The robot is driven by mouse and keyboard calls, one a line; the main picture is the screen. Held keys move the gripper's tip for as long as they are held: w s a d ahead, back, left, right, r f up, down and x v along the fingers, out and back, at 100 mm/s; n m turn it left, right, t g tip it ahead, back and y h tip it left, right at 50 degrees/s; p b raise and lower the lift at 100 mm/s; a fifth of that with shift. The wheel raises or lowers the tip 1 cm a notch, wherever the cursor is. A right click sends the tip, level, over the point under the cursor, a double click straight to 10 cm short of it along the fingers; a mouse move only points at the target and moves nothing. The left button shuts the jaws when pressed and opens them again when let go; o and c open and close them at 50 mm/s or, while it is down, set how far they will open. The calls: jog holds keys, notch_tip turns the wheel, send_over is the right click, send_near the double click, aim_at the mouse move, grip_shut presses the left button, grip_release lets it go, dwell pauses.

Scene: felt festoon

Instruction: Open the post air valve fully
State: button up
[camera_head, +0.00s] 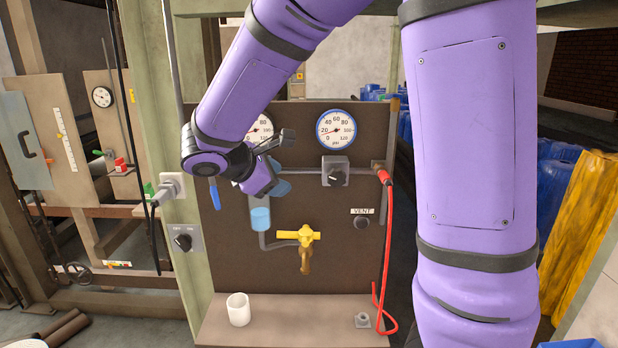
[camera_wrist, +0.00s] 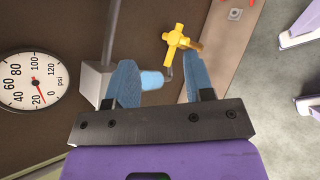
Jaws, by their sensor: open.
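A blue lever (camera_head: 214,193) hangs straight down at the panel's left edge, beside the green post (camera_head: 158,80). It looks like a valve handle, but its body is hidden behind my wrist, so I cannot tell that it is the post air valve. My gripper (camera_head: 281,178) is to the right of the lever, in front of the panel, pointing right. In the wrist view my gripper (camera_wrist: 158,72) has its two blue fingers apart, with nothing held. The lever does not show in the wrist view.
A switch box (camera_head: 183,239) is on the post. A white cup (camera_head: 238,309) stands on the shelf.

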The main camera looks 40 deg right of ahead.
jog(key=s+d+r+m+y, duration=0.1)
jog(key=s+m+y, duration=0.1)
jog(key=s, duration=0.2)
jog(key=s+d+r+m+g+y, duration=0.1)
jog(key=s+m+y, duration=0.1)
jog(key=s+m, duration=0.1)
jog(key=shift+s+r, duration=0.35)
jog(key=shift+s, duration=0.55)
jog(key=shift+d, duration=0.1)
